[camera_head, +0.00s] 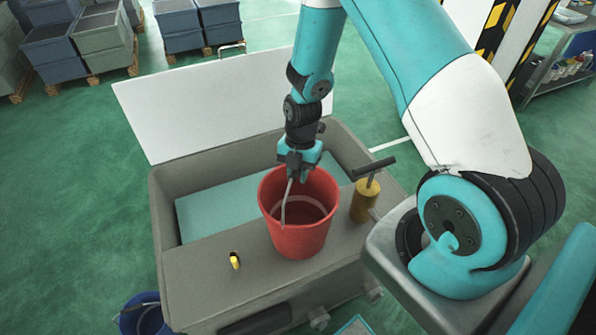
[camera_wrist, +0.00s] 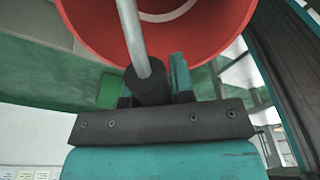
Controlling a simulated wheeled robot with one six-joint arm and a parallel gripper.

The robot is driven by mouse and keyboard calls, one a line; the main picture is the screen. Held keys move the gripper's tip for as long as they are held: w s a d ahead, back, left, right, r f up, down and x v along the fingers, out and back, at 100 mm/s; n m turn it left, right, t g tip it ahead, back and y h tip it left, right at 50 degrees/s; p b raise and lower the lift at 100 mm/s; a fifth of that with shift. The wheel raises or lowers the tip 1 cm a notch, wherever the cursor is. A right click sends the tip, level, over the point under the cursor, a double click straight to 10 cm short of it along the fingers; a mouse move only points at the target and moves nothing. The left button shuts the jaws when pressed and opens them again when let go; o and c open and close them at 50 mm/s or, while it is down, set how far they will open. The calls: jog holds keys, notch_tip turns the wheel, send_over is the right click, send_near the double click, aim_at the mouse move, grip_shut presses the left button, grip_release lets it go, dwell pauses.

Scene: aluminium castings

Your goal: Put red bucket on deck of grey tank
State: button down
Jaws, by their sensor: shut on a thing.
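The red bucket (camera_head: 300,240) is upright over the front deck of the grey tank (camera_head: 205,290) in the head view. I cannot tell whether its base touches the deck. My gripper (camera_head: 299,174) is at the bucket's far rim, shut on its grey handle. In the wrist view the handle (camera_wrist: 132,40) runs down to a dark grip between the jaws of my gripper (camera_wrist: 152,85), with the red bucket (camera_wrist: 180,30) behind it. The tank's rear part is an open basin with a teal surface inside.
A yellow hand pump (camera_head: 365,198) with a black T-handle stands right of the bucket. A small yellow item (camera_head: 235,261) is on the deck at left. A white lid (camera_head: 220,105) stands raised behind the tank. A blue bucket (camera_head: 145,316) is at the tank's front left.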

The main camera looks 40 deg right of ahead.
jog(key=shift+f, duration=0.35)
jog(key=shift+f, duration=0.15)
jog(key=c, duration=1)
grip_release()
